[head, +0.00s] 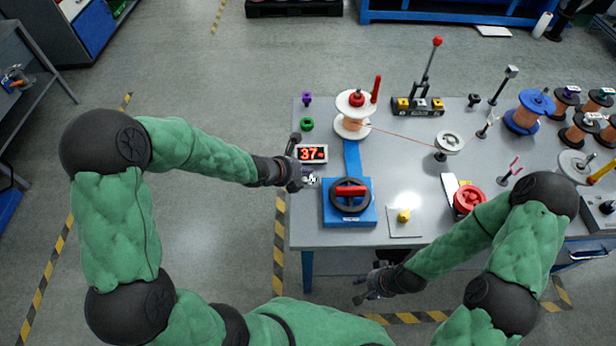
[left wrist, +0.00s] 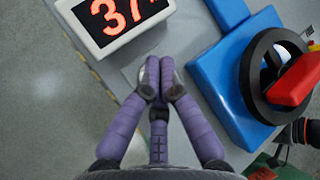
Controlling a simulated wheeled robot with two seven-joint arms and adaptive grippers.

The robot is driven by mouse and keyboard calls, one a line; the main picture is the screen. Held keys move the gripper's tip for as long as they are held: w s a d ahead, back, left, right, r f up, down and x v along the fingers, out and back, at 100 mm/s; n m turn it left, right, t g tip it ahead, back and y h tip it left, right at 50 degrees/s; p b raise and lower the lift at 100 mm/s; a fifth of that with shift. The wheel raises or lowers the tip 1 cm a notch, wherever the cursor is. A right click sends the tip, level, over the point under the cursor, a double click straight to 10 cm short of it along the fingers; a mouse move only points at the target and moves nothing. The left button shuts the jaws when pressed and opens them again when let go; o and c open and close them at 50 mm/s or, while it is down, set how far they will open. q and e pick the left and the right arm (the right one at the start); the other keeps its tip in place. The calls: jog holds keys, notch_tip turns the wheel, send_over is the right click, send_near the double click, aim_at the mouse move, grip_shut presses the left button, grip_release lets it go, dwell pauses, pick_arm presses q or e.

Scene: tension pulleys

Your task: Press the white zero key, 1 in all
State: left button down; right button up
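The white zero key (head: 311,179) shows as a small pale spot beside my left gripper, just below the display box. My left gripper (head: 302,180) is over the left edge of the table. In the left wrist view its purple fingertips (left wrist: 160,78) are together, with nothing seen between them. They cover most of what lies under them; pale rounded edges show beside the tips, and contact cannot be told. The white display box (head: 311,154) shows red digits starting with 37; it also shows in the left wrist view (left wrist: 92,38). My right gripper (head: 368,287) is empty, its fingers apart, off the table's front edge.
A blue base with a black wheel and red handle (head: 350,193) stands right of my left gripper.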

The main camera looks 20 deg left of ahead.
aim_at(306, 179)
pick_arm(q)
jog(key=shift+f, duration=0.1)
jog(key=shift+f+b, duration=0.3)
jog(key=shift+b, duration=0.3)
jog(key=shift+f+b, duration=0.4)
jog(key=shift+b, duration=0.1)
dwell(0.7)
jog(key=shift+r, duration=0.15)
jog(key=shift+r+p, duration=0.65)
jog(key=shift+r, duration=0.05)
jog(key=shift+r+p, duration=2.15)
jog(key=shift+r, duration=0.4)
jog(key=shift+f, duration=0.1)
